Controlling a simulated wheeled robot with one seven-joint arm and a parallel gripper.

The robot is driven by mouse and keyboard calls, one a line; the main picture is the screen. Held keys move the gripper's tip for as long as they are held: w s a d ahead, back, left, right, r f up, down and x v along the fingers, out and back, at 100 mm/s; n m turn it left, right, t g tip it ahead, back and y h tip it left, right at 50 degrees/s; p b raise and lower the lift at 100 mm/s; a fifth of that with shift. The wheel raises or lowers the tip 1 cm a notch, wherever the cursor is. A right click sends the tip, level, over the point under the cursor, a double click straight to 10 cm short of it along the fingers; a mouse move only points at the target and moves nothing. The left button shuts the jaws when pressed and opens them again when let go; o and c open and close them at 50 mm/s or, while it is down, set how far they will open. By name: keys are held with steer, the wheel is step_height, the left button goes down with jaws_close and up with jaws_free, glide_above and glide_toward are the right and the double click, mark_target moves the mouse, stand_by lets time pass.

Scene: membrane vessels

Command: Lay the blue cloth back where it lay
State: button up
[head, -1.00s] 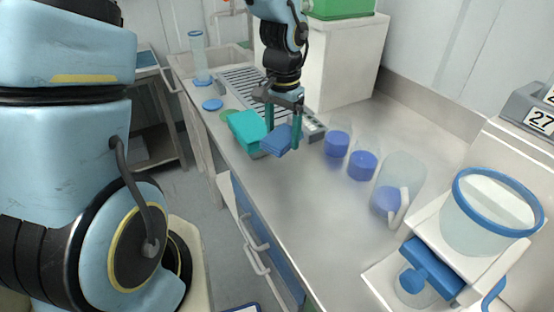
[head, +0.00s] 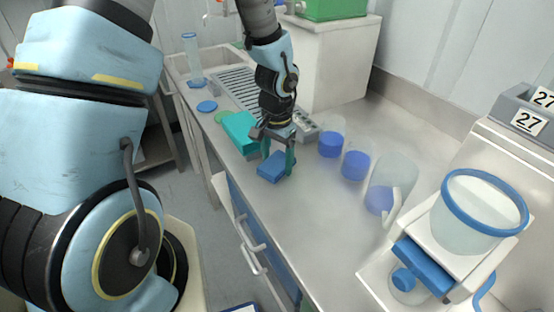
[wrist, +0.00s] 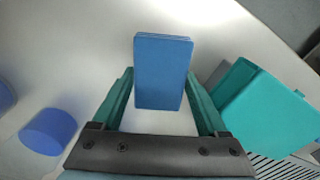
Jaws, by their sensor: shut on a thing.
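The blue cloth (head: 273,168) is a folded blue block between the green fingers of my gripper (head: 278,160). In the head view it is low over the steel worktop, near its front edge and just right of a teal box. I cannot tell whether its underside touches the worktop. In the wrist view the cloth (wrist: 163,72) stands out past the fingertips of my gripper (wrist: 160,85), which is shut on it.
The teal box (head: 240,132) is close beside the cloth and also shows in the wrist view (wrist: 265,108). Several vessels with blue liquid (head: 355,166) stand to the right. A grey slatted rack (head: 245,90) lies behind. The worktop's front middle (head: 300,215) is clear.

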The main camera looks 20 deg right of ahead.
mark_target(277, 162)
steer(key=o, duration=1.2)
steer(key=shift+c, duration=0.2)
step_height(277, 162, up, 12)
steer(key=w+a+r+n+t, duration=0.1)
steer(key=a+n, duration=0.9)
steer(key=a, duration=1.5)
steer(key=shift+a+r+t+b, duration=0.15)
steer(key=shift+r+t+b, duration=0.2)
steer(key=shift+r, duration=0.15)
steer(key=shift+w, duration=0.15)
